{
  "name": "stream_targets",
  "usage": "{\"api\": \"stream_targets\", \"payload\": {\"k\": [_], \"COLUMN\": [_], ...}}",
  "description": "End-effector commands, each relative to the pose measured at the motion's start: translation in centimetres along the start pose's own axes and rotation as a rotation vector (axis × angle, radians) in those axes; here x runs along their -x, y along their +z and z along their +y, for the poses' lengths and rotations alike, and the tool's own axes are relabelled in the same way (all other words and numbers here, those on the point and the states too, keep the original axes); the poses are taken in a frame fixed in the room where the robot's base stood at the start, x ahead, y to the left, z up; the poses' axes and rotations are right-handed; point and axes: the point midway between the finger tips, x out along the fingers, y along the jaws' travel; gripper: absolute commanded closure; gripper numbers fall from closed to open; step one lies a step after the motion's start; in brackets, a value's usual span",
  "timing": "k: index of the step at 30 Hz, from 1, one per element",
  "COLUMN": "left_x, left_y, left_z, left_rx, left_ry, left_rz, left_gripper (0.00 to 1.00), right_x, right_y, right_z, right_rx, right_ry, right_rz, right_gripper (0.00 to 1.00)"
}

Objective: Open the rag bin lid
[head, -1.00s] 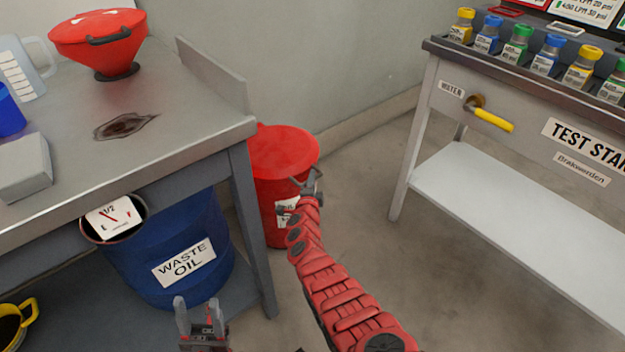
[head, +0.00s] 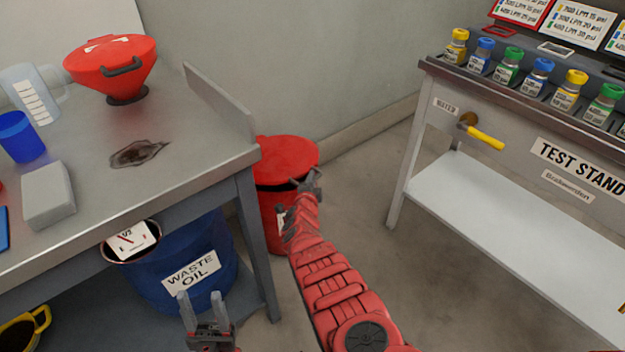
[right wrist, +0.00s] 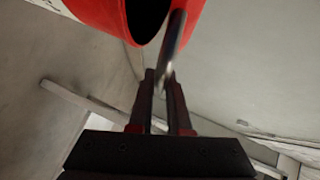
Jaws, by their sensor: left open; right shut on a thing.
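The red rag bin (head: 271,212) stands on the floor between the workbench and the test stand. Its red lid (head: 284,156) is tilted slightly up at the front, with a dark gap under its rim. In the right wrist view the dark opening shows between the bin wall (right wrist: 100,14) and the lid. My right gripper (head: 308,182) is at the lid's front edge, shut on a grey metal handle (right wrist: 176,38). The right wrist view shows its fingers (right wrist: 160,80) around this bar. My left gripper (head: 203,302) is open and empty, low in front of the waste oil drum.
The workbench (head: 200,150) with a red funnel (head: 112,70) is at left, its leg close beside the bin. The blue waste oil drum (head: 160,275) is under it. The test stand (head: 500,160) is at right. The floor between them is clear.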

Motion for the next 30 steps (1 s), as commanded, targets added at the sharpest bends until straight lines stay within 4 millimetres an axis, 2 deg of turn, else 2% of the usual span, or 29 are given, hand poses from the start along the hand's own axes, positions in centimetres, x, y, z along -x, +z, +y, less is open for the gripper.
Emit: {"api": "stream_targets", "payload": {"k": [1, 6, 18, 25, 30], "left_x": [-0.7, -1.6, -2.8, -2.5, -1.1], "left_y": [-0.1, -0.3, -0.5, -0.4, -0.2], "left_z": [0.0, -0.1, -0.1, -0.1, -0.1], "left_rx": [0.000, 0.000, 0.000, -0.001, -0.001], "left_ry": [0.000, 0.001, 0.001, 0.001, 0.001], "left_rz": [0.000, 0.000, 0.000, 0.000, 0.000], "left_gripper": [0.50, 0.50, 0.50, 0.50, 0.50], "right_x": [0.0, 0.2, 0.4, 0.4, 0.3], "right_y": [-0.4, -0.6, -0.7, -0.6, -0.3], "right_z": [-0.9, -2.1, -5.3, -8.2, -10.6], "right_rx": [0.005, 0.032, 0.064, 0.063, 0.062], "right_ry": [0.011, 0.035, 0.064, 0.061, 0.061], "right_rz": [0.003, 0.003, 0.002, 0.002, 0.002], "right_gripper": [1.00, 1.00, 1.00, 1.00, 1.00]}}
